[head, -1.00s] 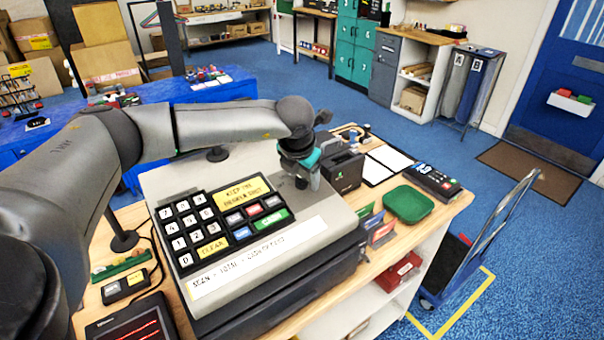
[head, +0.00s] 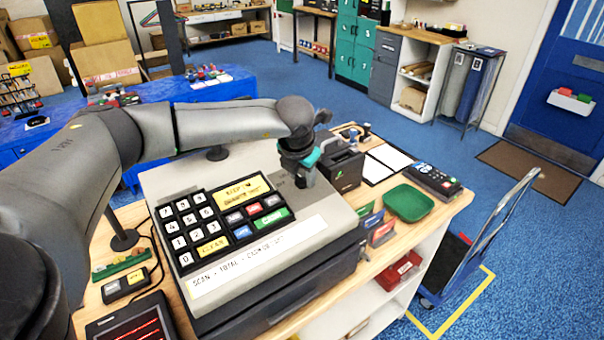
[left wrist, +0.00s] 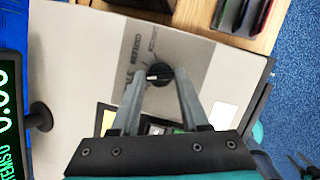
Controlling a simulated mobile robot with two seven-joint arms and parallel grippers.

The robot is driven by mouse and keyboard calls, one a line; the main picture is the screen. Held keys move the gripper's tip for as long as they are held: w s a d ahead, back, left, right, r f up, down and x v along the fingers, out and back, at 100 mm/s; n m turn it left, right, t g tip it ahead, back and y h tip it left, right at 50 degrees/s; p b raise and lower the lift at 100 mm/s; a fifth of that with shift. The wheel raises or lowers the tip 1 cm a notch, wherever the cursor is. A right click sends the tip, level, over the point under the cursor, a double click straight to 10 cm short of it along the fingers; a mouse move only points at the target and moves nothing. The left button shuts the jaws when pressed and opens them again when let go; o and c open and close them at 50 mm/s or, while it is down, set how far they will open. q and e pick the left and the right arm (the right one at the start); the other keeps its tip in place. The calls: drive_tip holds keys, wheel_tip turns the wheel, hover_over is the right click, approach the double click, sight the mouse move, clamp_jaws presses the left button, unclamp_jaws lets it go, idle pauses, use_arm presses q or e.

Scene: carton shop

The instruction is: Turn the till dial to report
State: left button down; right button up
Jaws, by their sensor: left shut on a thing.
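The till (head: 290,215) is a grey, sloped machine with a black keypad on its left part. Its dial (left wrist: 159,75) is a small black knob with a white mark, on a darker grey strip of the till top. The mark points roughly left in the left wrist view. In the head view the gripper hides the dial.
A black box-like device (head: 342,166) stands close behind the gripper. A green tray (head: 408,203), a card terminal (head: 434,180) and upright coloured cards (head: 376,226) are on the counter to the right. A blue hand truck (head: 470,262) stands on the floor beyond.

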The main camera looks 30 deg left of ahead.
use_arm(q)
drive_tip(key=shift+m, duration=0.4)
drive_tip(key=shift+a+m+h+b, duration=0.15)
drive_tip(key=shift+m+h+b, duration=0.3)
drive_tip(key=shift+m, duration=0.45)
drive_tip(key=m+h, duration=0.1)
drive_tip(key=m, duration=0.2)
drive_tip(key=shift+w+m+g, duration=0.1)
drive_tip(key=shift+m+g, duration=0.2)
drive_tip(key=m, duration=0.2)
drive_tip(key=m+g+h, duration=0.1)
drive_tip(key=m, duration=0.2)
drive_tip(key=shift+w+a+r+b, duration=0.1)
drive_tip(key=shift+w+r+b, duration=0.05)
drive_tip(key=shift+b, duration=0.25)
drive_tip(key=shift+m+g+h, duration=0.25)
drive_tip(key=shift+m+g, duration=0.55)
drive_tip(key=shift+m, duration=1.4)
drive_tip(key=shift+c, duration=2)
unclamp_jaws()
drive_tip(key=shift+r, duration=0.1)
